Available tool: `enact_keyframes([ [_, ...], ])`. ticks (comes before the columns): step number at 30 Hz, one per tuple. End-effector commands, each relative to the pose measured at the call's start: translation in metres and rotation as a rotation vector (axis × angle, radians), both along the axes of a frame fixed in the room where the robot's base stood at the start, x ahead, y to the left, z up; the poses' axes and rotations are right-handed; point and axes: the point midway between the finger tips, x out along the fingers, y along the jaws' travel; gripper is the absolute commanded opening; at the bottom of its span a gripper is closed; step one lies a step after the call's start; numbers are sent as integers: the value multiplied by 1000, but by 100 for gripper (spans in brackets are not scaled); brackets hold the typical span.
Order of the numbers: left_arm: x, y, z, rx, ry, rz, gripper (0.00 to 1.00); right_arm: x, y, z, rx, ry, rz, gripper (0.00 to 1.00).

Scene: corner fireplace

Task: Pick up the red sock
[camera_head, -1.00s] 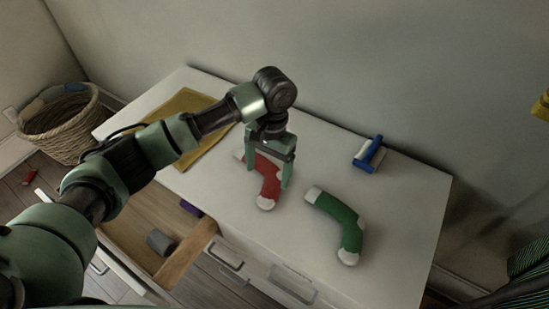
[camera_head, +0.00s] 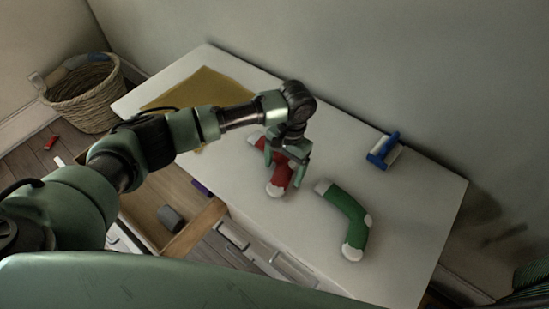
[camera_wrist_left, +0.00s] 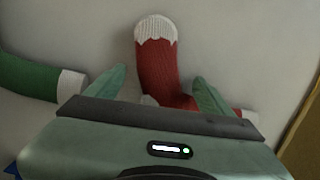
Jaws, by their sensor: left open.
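The red sock (camera_head: 281,178) with white ends lies on the white dresser top, partly hidden under my left gripper. My left gripper (camera_head: 285,165) points down over it and is open, with a finger on each side of the sock. In the left wrist view the red sock (camera_wrist_left: 157,66) runs between the two green fingers (camera_wrist_left: 158,88), and its lower part is hidden behind the gripper body. I cannot tell whether the fingers touch it. My right gripper does not show.
A green sock (camera_head: 346,216) lies right of the red one on the dresser top (camera_head: 240,165). A blue-and-white roller (camera_head: 384,152) is near the wall. A yellow cloth (camera_head: 196,92) lies at the back left. An open drawer (camera_head: 190,222) and a wicker basket (camera_head: 84,94) are at left.

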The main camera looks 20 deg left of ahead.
Motion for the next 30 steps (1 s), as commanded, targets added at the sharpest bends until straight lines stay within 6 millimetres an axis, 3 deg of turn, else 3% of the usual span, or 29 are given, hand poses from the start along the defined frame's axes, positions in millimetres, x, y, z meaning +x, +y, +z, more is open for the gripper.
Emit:
enact_keyframes([
  [5,0,0,0,0,0,0,79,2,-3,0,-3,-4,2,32],
  [9,0,0,0,0,0,0,40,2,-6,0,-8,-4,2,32],
  [12,0,0,0,0,0,0,19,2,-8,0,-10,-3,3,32],
  [23,0,0,2,0,-1,0,18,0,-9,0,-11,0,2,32],
  [30,1,0,22,-2,-2,-1,18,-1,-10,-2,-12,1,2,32],
])
